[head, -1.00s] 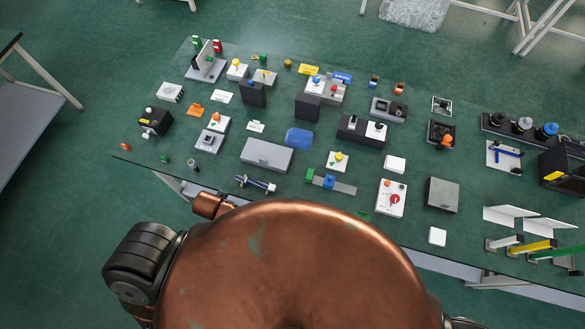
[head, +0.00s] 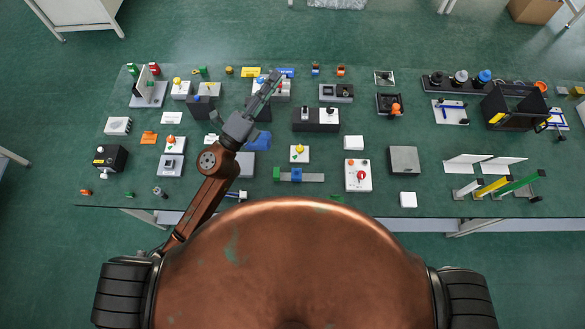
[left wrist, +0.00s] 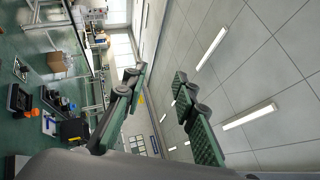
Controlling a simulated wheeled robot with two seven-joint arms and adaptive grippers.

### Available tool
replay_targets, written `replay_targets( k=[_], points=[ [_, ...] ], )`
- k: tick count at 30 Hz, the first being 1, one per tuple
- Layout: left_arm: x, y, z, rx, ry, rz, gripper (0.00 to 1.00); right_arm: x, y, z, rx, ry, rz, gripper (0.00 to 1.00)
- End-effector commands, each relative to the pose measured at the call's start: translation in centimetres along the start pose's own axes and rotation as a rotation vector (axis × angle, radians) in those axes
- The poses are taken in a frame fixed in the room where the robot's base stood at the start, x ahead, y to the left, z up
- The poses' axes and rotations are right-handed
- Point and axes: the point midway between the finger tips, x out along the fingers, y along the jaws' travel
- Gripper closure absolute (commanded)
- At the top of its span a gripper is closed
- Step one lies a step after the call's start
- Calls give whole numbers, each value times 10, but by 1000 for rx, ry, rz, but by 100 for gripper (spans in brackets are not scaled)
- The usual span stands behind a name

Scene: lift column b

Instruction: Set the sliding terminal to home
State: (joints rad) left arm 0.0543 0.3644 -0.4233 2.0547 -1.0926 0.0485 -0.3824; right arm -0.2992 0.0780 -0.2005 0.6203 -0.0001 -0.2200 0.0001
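A grey rail (head: 314,177) lies near the front edge of the table in the head view. It has a green block (head: 277,174) at its left end and a blue sliding block (head: 297,174) left of its middle. A short gap shows between the green and blue blocks. This looks like the sliding terminal; no label on it is readable. My left gripper (head: 269,88) is over the back part of the table, behind the rail. In the left wrist view its two fingers (left wrist: 160,78) are spread apart with nothing between them. My right gripper is not in view.
A white block with a yellow knob (head: 299,154) stands just behind the rail. A white box with a red dial (head: 357,175) is to its right. A dark two-part block (head: 316,119) stands farther back.

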Motion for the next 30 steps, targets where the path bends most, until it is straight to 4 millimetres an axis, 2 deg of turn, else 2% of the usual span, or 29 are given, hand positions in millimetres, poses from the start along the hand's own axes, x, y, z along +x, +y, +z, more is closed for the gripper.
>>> replay_targets(
  k=[1, 3, 4, 6, 8, 9, 11, 13, 15, 18, 21, 23, 30],
  points=[
    [13, -7, -43, 142, 159, -43, 74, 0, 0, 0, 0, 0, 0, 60],
    [17, -4, -104, 340, 384, -90, 74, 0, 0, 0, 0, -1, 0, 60],
    [14, 3, -129, 424, 482, -106, 74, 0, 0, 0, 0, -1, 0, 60],
    [0, 30, -178, 617, 713, -131, 74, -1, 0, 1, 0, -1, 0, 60],
    [-19, 62, -207, 774, 912, -136, 74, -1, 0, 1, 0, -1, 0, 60],
    [-34, 86, -218, 870, 1040, -131, 74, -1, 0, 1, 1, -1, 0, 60],
    [-58, 124, -224, 1000, 1225, -111, 74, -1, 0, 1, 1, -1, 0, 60],
    [-84, 163, -216, 1122, 1416, -74, 74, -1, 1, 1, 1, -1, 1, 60],
    [-106, 194, -200, 1214, 1576, -28, 74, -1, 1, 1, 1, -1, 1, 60],
    [-128, 222, -174, 1295, 1742, 36, 74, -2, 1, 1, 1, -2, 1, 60],
    [-141, 236, -157, 1332, 1835, 77, 74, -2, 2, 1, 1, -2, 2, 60],
    [-144, 241, -154, 1340, 1861, 89, 74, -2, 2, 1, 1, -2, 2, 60],
    [-149, 267, -170, 1338, 1869, 93, 74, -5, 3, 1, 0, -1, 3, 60]
  ],
)
